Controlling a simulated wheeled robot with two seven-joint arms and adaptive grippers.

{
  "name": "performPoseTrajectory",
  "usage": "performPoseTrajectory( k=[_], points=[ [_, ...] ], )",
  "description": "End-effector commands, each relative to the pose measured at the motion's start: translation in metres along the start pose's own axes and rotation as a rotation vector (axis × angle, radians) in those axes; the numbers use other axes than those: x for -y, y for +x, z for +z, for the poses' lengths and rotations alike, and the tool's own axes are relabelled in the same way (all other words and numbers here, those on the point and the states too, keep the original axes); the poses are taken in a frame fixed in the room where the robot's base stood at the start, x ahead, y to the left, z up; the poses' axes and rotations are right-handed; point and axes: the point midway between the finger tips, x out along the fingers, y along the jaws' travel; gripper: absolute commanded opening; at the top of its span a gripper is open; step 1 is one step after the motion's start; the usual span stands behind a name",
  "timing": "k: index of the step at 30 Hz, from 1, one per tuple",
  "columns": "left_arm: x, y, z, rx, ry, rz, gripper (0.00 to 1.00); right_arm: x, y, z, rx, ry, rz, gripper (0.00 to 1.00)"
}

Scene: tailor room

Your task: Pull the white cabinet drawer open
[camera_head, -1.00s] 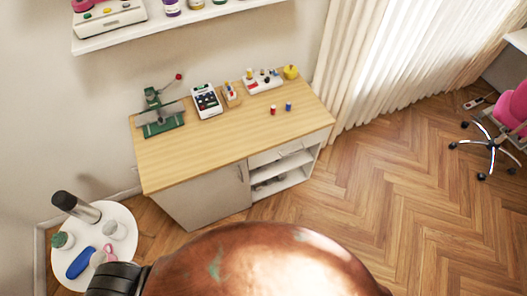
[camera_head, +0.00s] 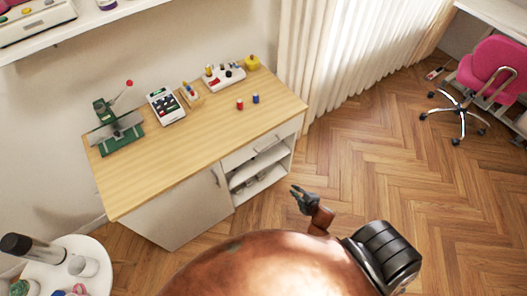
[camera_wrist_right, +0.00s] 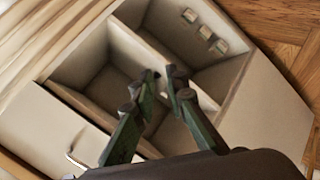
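The white cabinet (camera_head: 178,212) stands under a wooden top (camera_head: 190,135) in the head view. Its white drawer (camera_head: 240,157) is a low front beneath the right part of the top, with a handle (camera_head: 268,144); it looks closed. My right gripper (camera_head: 301,197) is in front of and to the right of the cabinet, apart from it. In the right wrist view my right gripper (camera_wrist_right: 162,78) has its green fingers apart with nothing between them, over the open shelves (camera_wrist_right: 90,65). A white panel with a metal handle (camera_wrist_right: 74,159) shows lower left there. My left gripper is not visible.
Open shelves (camera_head: 258,172) lie below the drawer, beside a door with a handle (camera_head: 216,177). A round white side table (camera_head: 95,268) stands at lower left. A pink chair (camera_head: 494,70) is at upper right. The wooden floor (camera_head: 375,165) right of the cabinet is clear.

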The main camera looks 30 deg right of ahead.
Motion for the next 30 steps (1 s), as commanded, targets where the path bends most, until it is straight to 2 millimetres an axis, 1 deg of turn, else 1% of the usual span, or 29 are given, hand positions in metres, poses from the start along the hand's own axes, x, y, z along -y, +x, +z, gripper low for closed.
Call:
performPoseTrajectory(
  k=[1, 2, 3, 6, 9, 12, 14, 17, 25, 30],
  points=[
    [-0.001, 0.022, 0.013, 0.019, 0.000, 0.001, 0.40, -0.033, 0.009, -0.023, -0.062, -0.109, 0.073, 0.13],
    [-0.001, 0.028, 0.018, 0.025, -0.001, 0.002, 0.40, -0.054, 0.008, -0.040, -0.096, -0.174, 0.116, 0.13],
    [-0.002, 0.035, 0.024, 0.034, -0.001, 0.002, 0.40, -0.079, 0.005, -0.061, -0.135, -0.253, 0.169, 0.13],
    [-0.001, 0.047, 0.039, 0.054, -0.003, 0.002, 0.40, -0.126, -0.009, -0.105, -0.206, -0.417, 0.281, 0.13],
    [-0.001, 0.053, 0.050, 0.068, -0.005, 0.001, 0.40, -0.153, -0.023, -0.136, -0.247, -0.522, 0.354, 0.13],
    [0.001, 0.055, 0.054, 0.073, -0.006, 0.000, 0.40, -0.166, -0.030, -0.151, -0.265, -0.575, 0.391, 0.13],
    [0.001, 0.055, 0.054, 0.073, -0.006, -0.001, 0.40, -0.171, -0.029, -0.156, -0.269, -0.587, 0.400, 0.13],
    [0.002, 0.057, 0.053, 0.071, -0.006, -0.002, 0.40, -0.175, -0.019, -0.162, -0.271, -0.589, 0.402, 0.13],
    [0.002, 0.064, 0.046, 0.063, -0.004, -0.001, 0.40, -0.186, 0.020, -0.175, -0.269, -0.585, 0.400, 0.13],
    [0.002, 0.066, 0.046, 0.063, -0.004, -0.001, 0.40, -0.191, 0.033, -0.180, -0.268, -0.584, 0.399, 0.13]
  ],
)
